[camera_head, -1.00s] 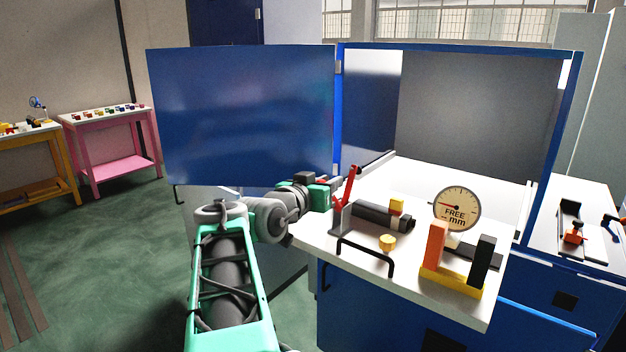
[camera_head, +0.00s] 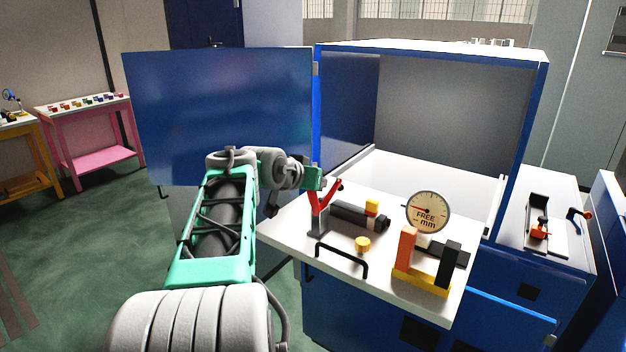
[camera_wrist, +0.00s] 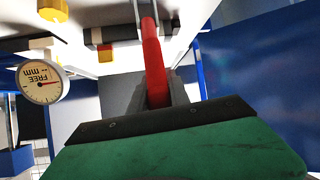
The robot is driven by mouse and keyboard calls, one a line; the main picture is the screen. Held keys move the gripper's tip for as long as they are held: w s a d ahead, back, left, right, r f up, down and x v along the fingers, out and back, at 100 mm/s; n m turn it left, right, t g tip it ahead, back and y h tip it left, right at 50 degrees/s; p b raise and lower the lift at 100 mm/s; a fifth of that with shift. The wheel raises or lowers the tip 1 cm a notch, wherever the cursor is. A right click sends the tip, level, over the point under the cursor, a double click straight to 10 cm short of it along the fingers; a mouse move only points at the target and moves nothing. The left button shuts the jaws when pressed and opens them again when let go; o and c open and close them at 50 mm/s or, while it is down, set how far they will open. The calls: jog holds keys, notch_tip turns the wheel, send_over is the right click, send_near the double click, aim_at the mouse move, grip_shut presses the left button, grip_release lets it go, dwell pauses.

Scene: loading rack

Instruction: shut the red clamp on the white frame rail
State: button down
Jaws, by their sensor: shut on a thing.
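The red clamp (camera_head: 323,200) stands on a grey base at the left edge of the white worktop (camera_head: 290,228). In the head view its red parts form an open V, with one arm slanting up right to a dark tip. My gripper (camera_head: 314,180) is at the upper left of the clamp. In the wrist view the red clamp lever (camera_wrist: 153,58) runs down between the grey fingers of my gripper (camera_wrist: 160,92), which are shut on it. The fingertips are partly hidden in the head view. I cannot single out the white frame rail.
A dark cylinder (camera_head: 352,215) with a yellow block (camera_head: 372,206) lies right of the clamp. A dial gauge (camera_head: 428,212), a yellow knob (camera_head: 362,244) and a black handle (camera_head: 342,258) are nearby. A blue door panel (camera_head: 220,115) stands behind my arm.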

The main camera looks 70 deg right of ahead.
jog(key=c, duration=1.2)
grip_release()
jog(key=shift+c, duration=0.2)
jog(key=b+v, duration=0.1)
jog(key=v, duration=0.6)
jog(key=shift+a+b, duration=0.3)
jog(key=shift+a, duration=0.05)
